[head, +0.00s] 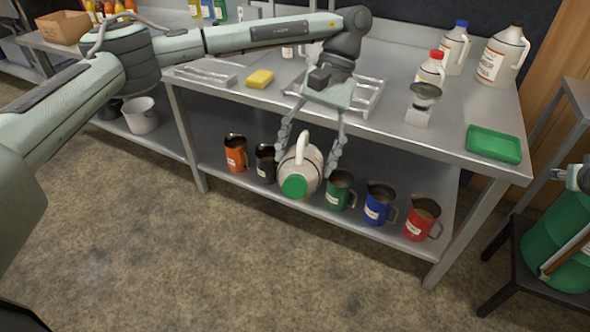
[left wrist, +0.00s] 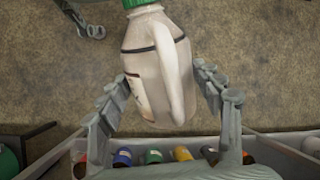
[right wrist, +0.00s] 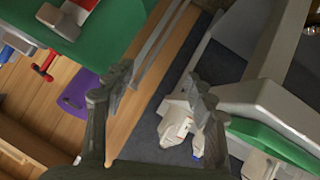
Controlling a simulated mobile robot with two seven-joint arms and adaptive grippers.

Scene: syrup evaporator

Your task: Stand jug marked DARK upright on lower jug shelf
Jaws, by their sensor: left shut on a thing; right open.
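A cream jug with a green cap (head: 309,163) hangs in my left gripper (head: 306,150) in front of the steel table's lower shelf. It is tilted, its cap toward the head camera and low. In the left wrist view the jug (left wrist: 157,60) shows its handle, dark bands and part of a label; no word is readable. The two left fingers lie on either side of it. The lower shelf (head: 265,196) carries a row of pitchers behind and beside the jug. My right gripper (right wrist: 160,88) is open and empty in the right wrist view.
On the shelf stand orange (head: 236,153), black (head: 265,163), green (head: 340,190), blue (head: 379,205) and red (head: 421,219) pitchers. Jugs with red (head: 431,70) and blue (head: 455,50) caps stand on the tabletop, near a green tray (head: 493,143). Open floor lies in front.

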